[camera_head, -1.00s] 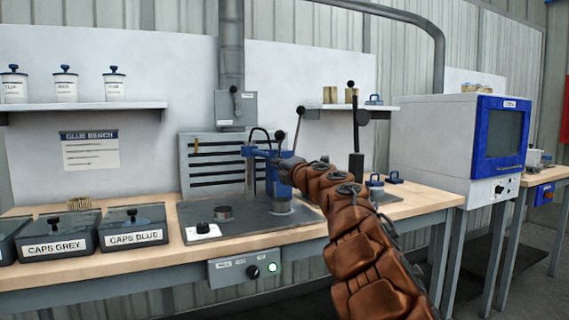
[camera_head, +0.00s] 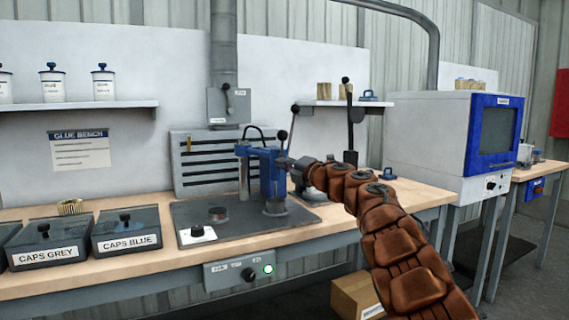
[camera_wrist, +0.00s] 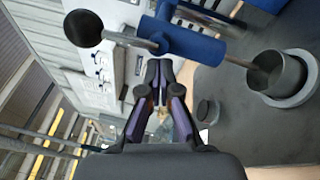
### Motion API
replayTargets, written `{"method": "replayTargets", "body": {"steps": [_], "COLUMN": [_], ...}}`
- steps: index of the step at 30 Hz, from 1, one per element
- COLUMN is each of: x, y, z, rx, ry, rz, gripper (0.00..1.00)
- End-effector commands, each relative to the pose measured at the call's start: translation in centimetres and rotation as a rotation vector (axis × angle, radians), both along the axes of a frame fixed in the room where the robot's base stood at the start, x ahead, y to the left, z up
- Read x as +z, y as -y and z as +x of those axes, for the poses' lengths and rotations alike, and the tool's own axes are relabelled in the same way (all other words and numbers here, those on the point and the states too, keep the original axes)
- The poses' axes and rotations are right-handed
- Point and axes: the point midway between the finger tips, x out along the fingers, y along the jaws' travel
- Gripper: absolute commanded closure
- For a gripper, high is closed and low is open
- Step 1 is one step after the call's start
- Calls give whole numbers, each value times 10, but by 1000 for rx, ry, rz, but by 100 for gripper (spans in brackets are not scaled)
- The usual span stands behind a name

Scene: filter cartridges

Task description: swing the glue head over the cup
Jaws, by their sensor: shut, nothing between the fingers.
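The blue glue head (camera_head: 262,155) stands on its post at the back of the dark plate, with a silver nozzle (camera_head: 244,180) hanging at its left end. A lever with a black ball knob (camera_head: 282,135) rises from it. My gripper (camera_head: 296,178) is just right of the blue head. Its fingers (camera_wrist: 160,66) are together and empty; contact with the head is unclear.
Lidded bins for grey caps (camera_head: 45,240) and blue caps (camera_head: 125,232) stand at the left. A control box (camera_head: 240,270) with a green light hangs on the bench front. A blue-fronted oven (camera_head: 440,140) stands right. A cardboard box (camera_head: 357,296) is on the floor.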

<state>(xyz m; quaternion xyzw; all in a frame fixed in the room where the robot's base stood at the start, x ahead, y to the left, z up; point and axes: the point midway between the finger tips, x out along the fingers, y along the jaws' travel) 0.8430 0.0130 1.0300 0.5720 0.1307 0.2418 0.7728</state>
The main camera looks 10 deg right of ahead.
Motion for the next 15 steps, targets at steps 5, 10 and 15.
{"method": "replayTargets", "body": {"steps": [5, 10, 15], "x": [1, 1, -1], "y": [13, 15, 14], "z": [2, 2, 1], "rx": [-23, -28, -30], "ry": [0, 1, 0], "rz": [9, 11, 11], "gripper": [100, 100, 100]}}
